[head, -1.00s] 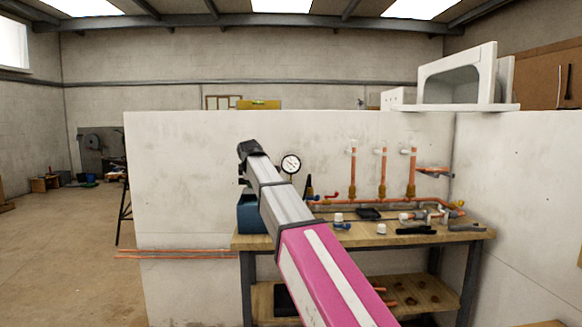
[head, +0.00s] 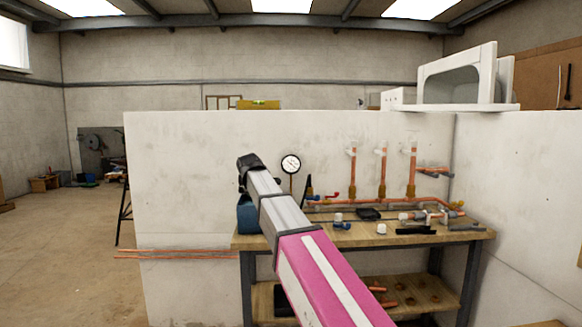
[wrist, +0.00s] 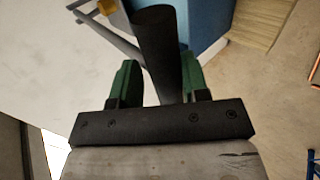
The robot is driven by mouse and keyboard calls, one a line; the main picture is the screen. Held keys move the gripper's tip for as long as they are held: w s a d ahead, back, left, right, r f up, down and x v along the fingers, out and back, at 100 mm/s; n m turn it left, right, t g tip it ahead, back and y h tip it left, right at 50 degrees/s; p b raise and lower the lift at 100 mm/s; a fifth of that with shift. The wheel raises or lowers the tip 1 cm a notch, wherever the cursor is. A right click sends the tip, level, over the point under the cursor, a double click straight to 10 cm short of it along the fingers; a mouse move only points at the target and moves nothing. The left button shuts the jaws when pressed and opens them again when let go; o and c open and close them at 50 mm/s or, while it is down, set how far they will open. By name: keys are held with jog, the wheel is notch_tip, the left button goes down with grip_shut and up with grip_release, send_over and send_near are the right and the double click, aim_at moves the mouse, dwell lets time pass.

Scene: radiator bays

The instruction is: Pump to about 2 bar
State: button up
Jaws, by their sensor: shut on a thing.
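My gripper (wrist: 158,75) has its two green fingers on either side of a thick black pump handle (wrist: 156,30) and is shut on it. A blue pump tank (wrist: 208,22) is behind the handle in the wrist view. In the head view the blue tank (head: 248,219) stands at the bench's left end, partly hidden by my arm. My gripper's dark end is above the tank there; its fingers and the handle are hard to make out. A round white pressure gauge (head: 291,164) stands upright just right of my arm. Its needle is too small to read.
The wooden bench (head: 440,236) carries copper pipework (head: 383,178), valves and dark tools to the right of my arm. A white wall (head: 190,180) rises behind it. Copper pipes (head: 180,254) stick out left of the bench. The floor at far left is open.

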jog(key=shift+f, duration=0.5)
jog(key=shift+g, duration=0.7)
jog(key=r, duration=0.2)
jog(key=w+r, duration=0.1)
jog(key=r, duration=0.2)
jog(key=shift+r, duration=0.1)
jog(key=shift+s+r, duration=0.1)
jog(key=shift+r, duration=0.25)
jog(key=r, duration=0.1)
jog(key=w+r+g, duration=0.1)
jog(key=r, duration=0.1)
jog(key=r+g, duration=0.1)
jog(key=shift+w+r, duration=0.4)
jog(key=shift+r, duration=0.35)
jog(key=shift+s, duration=0.1)
